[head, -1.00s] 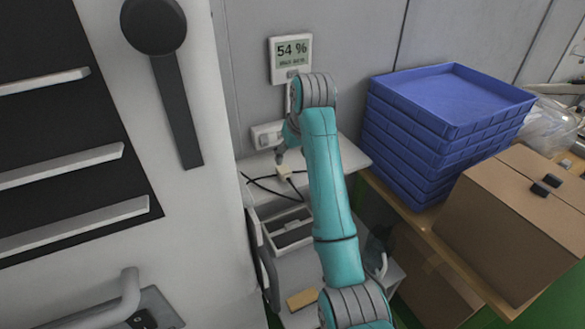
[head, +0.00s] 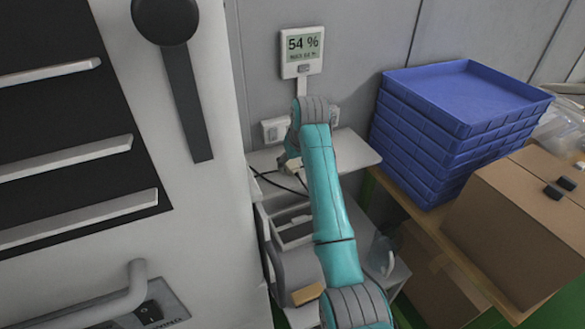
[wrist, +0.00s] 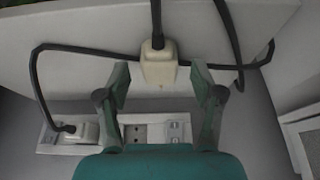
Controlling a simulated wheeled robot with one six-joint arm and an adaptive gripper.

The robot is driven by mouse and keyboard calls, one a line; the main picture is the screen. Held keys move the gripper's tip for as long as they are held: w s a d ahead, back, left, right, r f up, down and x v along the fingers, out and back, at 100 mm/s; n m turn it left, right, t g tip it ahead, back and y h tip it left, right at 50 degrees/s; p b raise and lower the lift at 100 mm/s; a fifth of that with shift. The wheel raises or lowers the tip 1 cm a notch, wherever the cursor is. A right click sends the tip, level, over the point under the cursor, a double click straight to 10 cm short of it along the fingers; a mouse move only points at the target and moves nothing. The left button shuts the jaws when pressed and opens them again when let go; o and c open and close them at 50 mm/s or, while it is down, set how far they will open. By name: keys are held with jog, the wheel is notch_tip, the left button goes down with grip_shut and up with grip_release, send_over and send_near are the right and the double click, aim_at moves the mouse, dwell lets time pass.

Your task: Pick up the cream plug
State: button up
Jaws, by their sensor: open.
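The cream plug (wrist: 158,65) with its black cable lies near the edge of a light shelf in the wrist view. My gripper (wrist: 159,80) is open, with one finger on each side of the plug and a gap visible on both sides. In the head view the plug (head: 293,166) is a small pale shape on the shelf, partly hidden by my arm. The fingers are mostly hidden there.
A wall socket strip (wrist: 150,132) with another plug (wrist: 78,133) in it sits behind the shelf (head: 350,153). Black cables cross the shelf. Blue trays (head: 445,120) and a cardboard box (head: 510,220) stand right; a large cabinet (head: 215,240) stands left.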

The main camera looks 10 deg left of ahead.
aim_at(293, 165)
jog(key=shift+w+a+f, duration=0.1)
jog(key=shift+w+f, duration=0.1)
jog(key=shift+f, duration=0.3)
jog(key=c, duration=1.2)
jog(key=shift+r, duration=0.15)
jog(key=shift+c, duration=0.2)
notch_tip(293, 165, up, 10)
